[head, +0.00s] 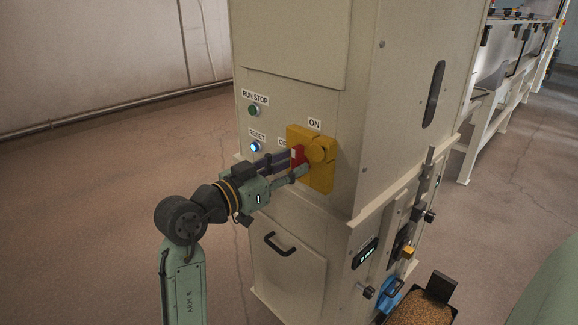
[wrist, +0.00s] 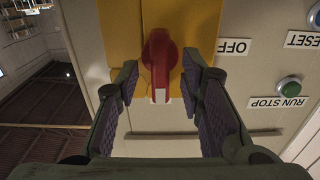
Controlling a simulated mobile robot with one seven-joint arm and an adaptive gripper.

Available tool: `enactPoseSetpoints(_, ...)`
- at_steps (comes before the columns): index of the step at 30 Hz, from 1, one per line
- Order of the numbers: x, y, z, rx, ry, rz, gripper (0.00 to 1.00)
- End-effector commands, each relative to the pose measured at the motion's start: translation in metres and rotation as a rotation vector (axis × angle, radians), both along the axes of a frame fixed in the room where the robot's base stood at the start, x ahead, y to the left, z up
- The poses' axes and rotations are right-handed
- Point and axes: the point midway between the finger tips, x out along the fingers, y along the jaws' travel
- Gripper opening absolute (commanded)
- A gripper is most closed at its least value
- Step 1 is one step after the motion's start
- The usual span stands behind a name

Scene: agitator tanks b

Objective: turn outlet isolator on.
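The outlet isolator has a yellow plate (head: 324,184) on the cabinet front, with a red handle (head: 299,159) that has a white tip. An ON label (head: 314,124) is above the plate; the OFF label (head: 283,142) at its left is partly covered. My gripper (head: 296,165) is at the handle. In the wrist view, which is upside down, the red handle (wrist: 160,62) stands between my open fingers (wrist: 161,76), with a gap on both sides. Its white tip points down in that picture.
A green RUN STOP button (head: 254,111) and a lit RESET button (head: 255,146) are left of the isolator, near my arm. A drawer handle (head: 280,245) is below. A bin of grain (head: 422,308) stands at the lower right. The floor at the left is clear.

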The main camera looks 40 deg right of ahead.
Motion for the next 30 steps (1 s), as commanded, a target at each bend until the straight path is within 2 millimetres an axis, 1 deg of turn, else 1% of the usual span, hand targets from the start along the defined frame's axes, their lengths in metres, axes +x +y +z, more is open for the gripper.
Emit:
enactPoseSetpoints(5,-0.001,0.027,0.000,-0.001,0.000,0.005,0.35)
enactPoseSetpoints(12,-0.005,0.078,0.000,-0.002,0.000,0.005,0.35)
enactPoseSetpoints(15,-0.007,0.096,0.000,-0.001,0.000,0.005,0.35)
enactPoseSetpoints(18,-0.008,0.108,0.000,0.000,-0.001,0.003,0.35)
enactPoseSetpoints(23,-0.009,0.116,0.000,-0.001,-0.001,0.001,0.35)
enactPoseSetpoints(30,-0.009,0.117,0.000,-0.001,-0.001,0.000,0.35)
